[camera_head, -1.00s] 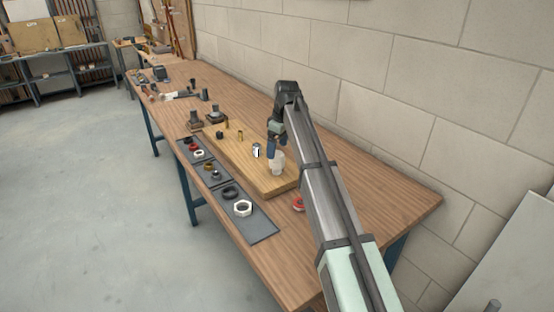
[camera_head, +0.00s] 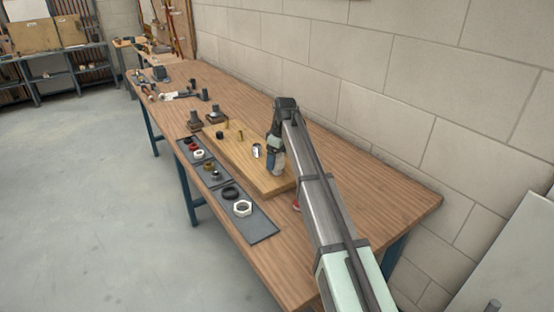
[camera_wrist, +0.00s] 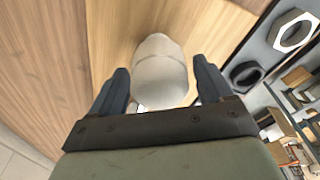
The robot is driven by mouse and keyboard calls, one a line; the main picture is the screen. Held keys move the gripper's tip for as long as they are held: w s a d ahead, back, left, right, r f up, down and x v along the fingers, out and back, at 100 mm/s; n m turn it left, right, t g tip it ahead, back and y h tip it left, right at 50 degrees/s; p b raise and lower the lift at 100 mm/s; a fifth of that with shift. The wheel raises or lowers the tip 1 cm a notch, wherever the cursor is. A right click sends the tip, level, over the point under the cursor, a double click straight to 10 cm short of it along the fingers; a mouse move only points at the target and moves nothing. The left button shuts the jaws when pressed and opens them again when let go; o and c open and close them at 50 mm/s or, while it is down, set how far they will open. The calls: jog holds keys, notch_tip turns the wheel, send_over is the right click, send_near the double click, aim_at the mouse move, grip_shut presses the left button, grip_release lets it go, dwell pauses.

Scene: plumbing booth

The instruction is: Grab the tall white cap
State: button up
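The tall white cap (camera_wrist: 160,70) stands between the two dark blue fingers of my gripper (camera_wrist: 161,88) in the wrist view. A narrow gap shows between the cap and each finger, so my gripper looks open around it. In the head view, my gripper (camera_head: 276,164) is low over the near right end of the wooden board (camera_head: 262,186).
A silver and white cylinder (camera_head: 257,151) stands on the board just left of my gripper. Brass posts (camera_head: 240,135) stand farther back. A dark mat (camera_head: 258,227) with a white hex nut (camera_head: 243,208) and rings lies in front. The wall is behind; the right of the table is clear.

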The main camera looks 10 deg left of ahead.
jog(key=c, duration=0.8)
jog(key=shift+c, duration=0.2)
jog(key=shift+r, duration=0.1)
